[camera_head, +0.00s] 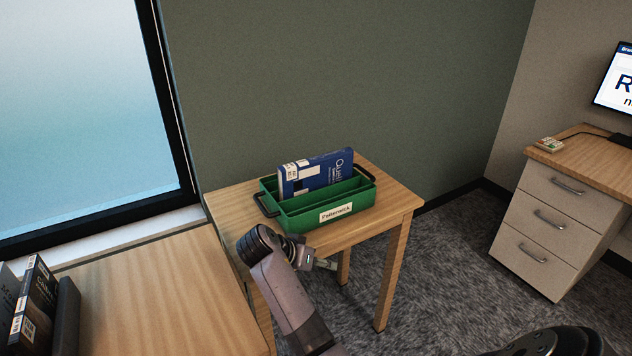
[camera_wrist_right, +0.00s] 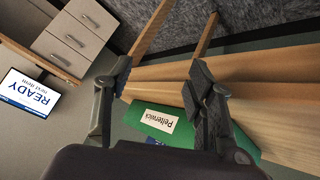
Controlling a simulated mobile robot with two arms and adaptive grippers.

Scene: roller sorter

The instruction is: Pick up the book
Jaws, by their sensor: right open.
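A blue book (camera_head: 318,171) with white lettering and a white label stands on edge in a green divided crate (camera_head: 290,221). The crate has black handles and a white name label, and sits on a small wooden table (camera_head: 395,193). My right gripper (camera_head: 322,263) is in front of and below the crate, near the table's front edge, apart from the book. In the right wrist view the right gripper (camera_wrist_right: 160,80) is open and empty, with the crate (camera_wrist_right: 185,135) beyond its fingers. Only a small blue patch of the book shows there. My left gripper is not in view.
A wooden surface (camera_head: 150,300) at lower left holds dark books (camera_head: 38,300) at its left edge. A window is at left and a green wall behind. A drawer desk (camera_head: 553,225) with a screen (camera_head: 615,85) stands at right. Carpet between is clear.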

